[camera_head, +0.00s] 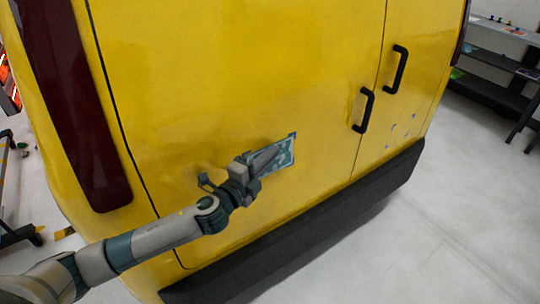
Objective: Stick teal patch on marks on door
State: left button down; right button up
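The teal patch (285,157), a small rectangle with pale and dark areas, is at the lower part of the yellow van's left rear door (270,70). It appears flat against or very close to the door; I cannot tell which. My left gripper (266,158) is right in front of the patch and covers its left part. Whether its fingers are open or shut on the patch does not show clearly. Several small bluish marks (388,126) show on the right rear door (418,90), below its handle. My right gripper is not in view.
Two black door handles (399,69) (364,110) stick out on either side of the door seam. A dark bumper (300,250) juts out below the doors. Shelves (500,60) stand at the far right. The floor (450,220) at the lower right is clear.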

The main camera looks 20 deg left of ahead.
pick_arm(q)
jog(key=shift+w+a+r, duration=0.1)
jog(key=c, duration=1.9)
grip_release()
jog(key=shift+c, duration=0.2)
